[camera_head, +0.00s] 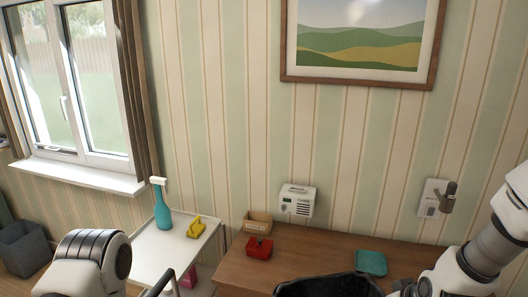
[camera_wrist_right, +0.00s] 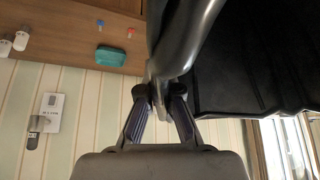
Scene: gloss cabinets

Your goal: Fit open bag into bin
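A black open bag (camera_head: 330,286) shows at the bottom middle of the head view, its rim spread and its lower part cut off by the frame. It fills the upper right of the right wrist view (camera_wrist_right: 240,65). My right gripper (camera_wrist_right: 157,92) is shut on the bag's rim. In the head view it is largely hidden at the bottom edge, beside the bag. My left arm comes in at the lower left of the head view; its fingertips are not clearly visible. A grey open-topped bin (camera_head: 25,246) stands at the far left, apart from the bag.
A wooden table (camera_head: 232,272) holds a red box (camera_head: 259,248), a small wooden tray (camera_head: 258,226) and a teal item (camera_head: 371,263). A white cart (camera_head: 160,250) holds a teal spray bottle (camera_head: 162,208) and a yellow item (camera_head: 195,228), close to my left arm.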

